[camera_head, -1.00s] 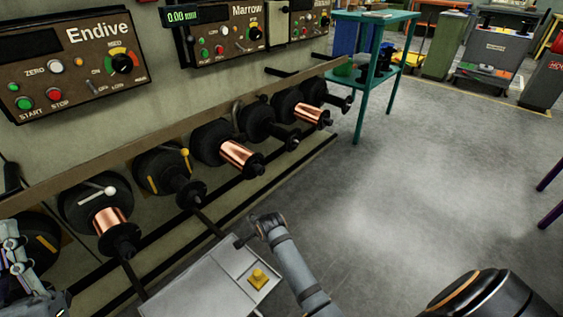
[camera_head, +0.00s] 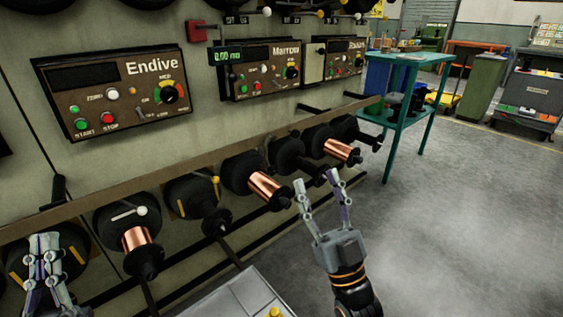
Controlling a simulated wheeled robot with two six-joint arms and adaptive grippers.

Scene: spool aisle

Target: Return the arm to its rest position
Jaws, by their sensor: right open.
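My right gripper (camera_head: 317,181) is open and empty, with its two fingers pointing up and apart. It shows in front of the row of spools, near a copper spool (camera_head: 266,186), and I see no contact. My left gripper (camera_head: 44,242) is at the lower left, in front of a dark spindle with yellow marks (camera_head: 75,258). Its fingers look close together, and I cannot tell whether it is open or shut. Nothing shows held in it.
Another copper spool (camera_head: 136,238) and one further right (camera_head: 338,149) sit on the wall rack. Control panels Endive (camera_head: 115,92), Marrow (camera_head: 262,69) and a third (camera_head: 346,57) hang above. A grey tray (camera_head: 232,296) is below. A teal table (camera_head: 410,59) stands beyond; floor at right is clear.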

